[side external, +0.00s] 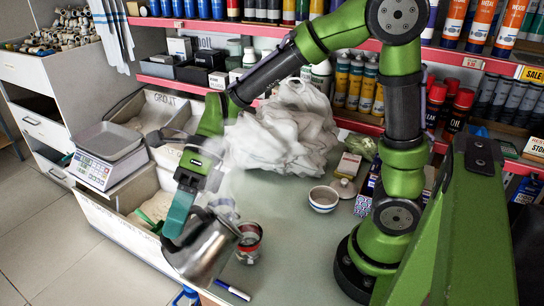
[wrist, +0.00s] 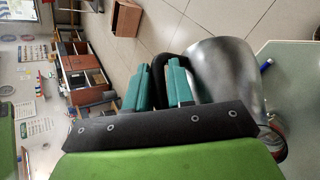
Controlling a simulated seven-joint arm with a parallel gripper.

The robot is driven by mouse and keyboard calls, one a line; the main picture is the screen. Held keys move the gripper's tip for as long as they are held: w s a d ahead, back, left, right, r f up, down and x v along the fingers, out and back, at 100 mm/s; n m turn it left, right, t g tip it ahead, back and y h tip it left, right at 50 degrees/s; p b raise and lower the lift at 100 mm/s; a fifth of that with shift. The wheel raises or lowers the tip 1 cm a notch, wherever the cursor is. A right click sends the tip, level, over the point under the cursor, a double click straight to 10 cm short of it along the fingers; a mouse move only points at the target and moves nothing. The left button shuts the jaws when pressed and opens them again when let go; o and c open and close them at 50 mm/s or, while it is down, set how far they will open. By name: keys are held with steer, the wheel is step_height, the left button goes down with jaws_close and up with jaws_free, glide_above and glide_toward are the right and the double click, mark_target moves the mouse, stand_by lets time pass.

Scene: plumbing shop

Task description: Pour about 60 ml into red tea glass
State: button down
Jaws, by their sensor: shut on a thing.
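My gripper (side external: 180,212) is shut on the black handle (wrist: 163,66) of a steel pitcher (side external: 204,250). The pitcher is tilted, its mouth toward the right, beside and close to a red-patterned glass (side external: 249,245). The pitcher also shows right of my fingers in the wrist view (wrist: 222,72). The glass stands upright on the counter; part of it shows at the lower right of the wrist view (wrist: 273,143). I cannot see a stream or the level in the glass, nor tell whether the pitcher's lip touches it.
A marker (side external: 232,290) lies on the counter (side external: 285,260) near the front edge. A small bowl (side external: 323,198) stands right of the glass. A crumpled white bag (side external: 285,130) lies behind. A scale (side external: 105,150) and bins stand left. A blurry vessel (side external: 222,206) stands behind the pitcher.

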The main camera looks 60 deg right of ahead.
mark_target(163, 244)
steer(key=shift+w+a+f+m+g+h+b, duration=0.15)
steer(key=shift+w+a+f+g+h, duration=0.1)
steer(key=shift+a+f+h, duration=0.55)
steer(key=shift+w+a+f+m+g+h+b, duration=0.15)
steer(key=shift+w+a+f+h, duration=0.1)
steer(key=shift+a+f+h, duration=0.55)
steer(key=shift+f, duration=0.15)
steer(key=shift+a, duration=0.1)
